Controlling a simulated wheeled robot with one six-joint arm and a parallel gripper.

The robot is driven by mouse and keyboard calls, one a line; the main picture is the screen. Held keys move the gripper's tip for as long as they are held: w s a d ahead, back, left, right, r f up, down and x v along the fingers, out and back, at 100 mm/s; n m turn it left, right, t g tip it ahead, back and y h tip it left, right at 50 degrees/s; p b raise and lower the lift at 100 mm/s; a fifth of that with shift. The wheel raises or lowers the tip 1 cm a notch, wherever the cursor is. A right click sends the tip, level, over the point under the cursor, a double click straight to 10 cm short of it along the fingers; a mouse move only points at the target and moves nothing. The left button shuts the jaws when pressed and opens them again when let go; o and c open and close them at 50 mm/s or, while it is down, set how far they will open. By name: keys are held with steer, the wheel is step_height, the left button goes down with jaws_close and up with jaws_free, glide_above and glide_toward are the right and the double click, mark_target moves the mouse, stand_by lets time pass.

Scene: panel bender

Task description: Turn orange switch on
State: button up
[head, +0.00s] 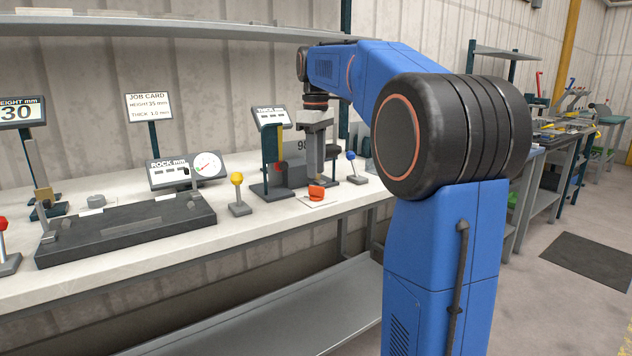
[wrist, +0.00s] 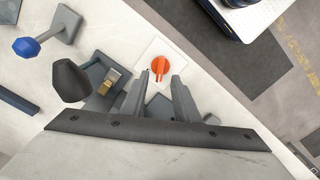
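The orange switch (head: 316,192) is a small rotary knob on a white square plate near the front edge of the bench. In the wrist view the orange switch (wrist: 160,66) lies just beyond the fingertips, between their lines, with its pointer toward the gripper. My gripper (head: 318,176) points down above and slightly behind the switch in the head view. In the wrist view my gripper (wrist: 160,77) has its two grey fingers apart with nothing between them. The fingers appear clear of the knob; the exact gap is hard to tell.
A yellow-knobbed lever (head: 237,179) stands left of the switch, and a blue-knobbed lever (head: 351,157) right of it. A thickness gauge (head: 271,118) stands close behind. A dark plate fixture (head: 130,225) fills the left of the bench. The bench edge is near the switch.

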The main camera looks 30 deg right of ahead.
mark_target(316, 192)
steer(key=shift+f, duration=2.4)
jaws_close()
